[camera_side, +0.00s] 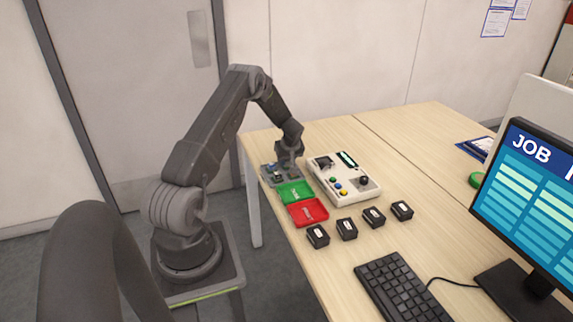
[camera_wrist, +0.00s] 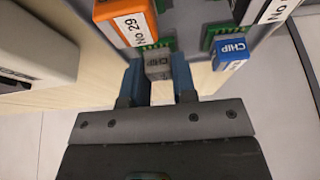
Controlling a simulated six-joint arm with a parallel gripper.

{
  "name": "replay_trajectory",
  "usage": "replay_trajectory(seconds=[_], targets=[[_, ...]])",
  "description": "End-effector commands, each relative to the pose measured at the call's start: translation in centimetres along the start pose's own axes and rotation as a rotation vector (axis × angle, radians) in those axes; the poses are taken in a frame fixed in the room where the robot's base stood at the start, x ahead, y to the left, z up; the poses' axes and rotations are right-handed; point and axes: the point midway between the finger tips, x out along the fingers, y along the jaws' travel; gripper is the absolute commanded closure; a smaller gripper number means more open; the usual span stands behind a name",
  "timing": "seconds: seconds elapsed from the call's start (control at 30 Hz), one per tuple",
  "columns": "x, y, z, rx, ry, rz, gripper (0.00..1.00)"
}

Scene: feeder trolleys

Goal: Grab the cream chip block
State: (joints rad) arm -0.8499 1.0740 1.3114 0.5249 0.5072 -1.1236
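A small block with a greyish-cream face and dark marks (camera_wrist: 158,67) sits beside a green socket at the top centre of the wrist view. I take it to be the cream chip block. My gripper (camera_wrist: 159,80) has its two blue-grey fingers on either side of this block, very close to it. Whether they press on it cannot be told. In the side view my gripper (camera_side: 289,153) is low over the grey tray (camera_side: 268,178) at the table's left edge, and the block cannot be made out there.
A blue CHIP block (camera_wrist: 230,52) and an orange block labelled No 29 (camera_wrist: 125,22) are close by. A green tray (camera_side: 295,193), a red tray (camera_side: 308,212) and a white control box (camera_side: 345,178) stand near. Several black boxes (camera_side: 347,229) line the front. A keyboard (camera_side: 402,290) lies to the right.

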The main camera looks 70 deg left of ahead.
Motion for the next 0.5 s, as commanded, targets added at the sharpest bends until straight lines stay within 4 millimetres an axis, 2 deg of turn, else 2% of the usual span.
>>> replay_trajectory(seconds=[0.17, 0.5], targets=[[-0.03, 0.01, -0.02, 0.000, 0.000, 0.000, 1.00], [-0.78, 0.04, -0.38, -0.001, 0.002, 0.001, 1.00]])
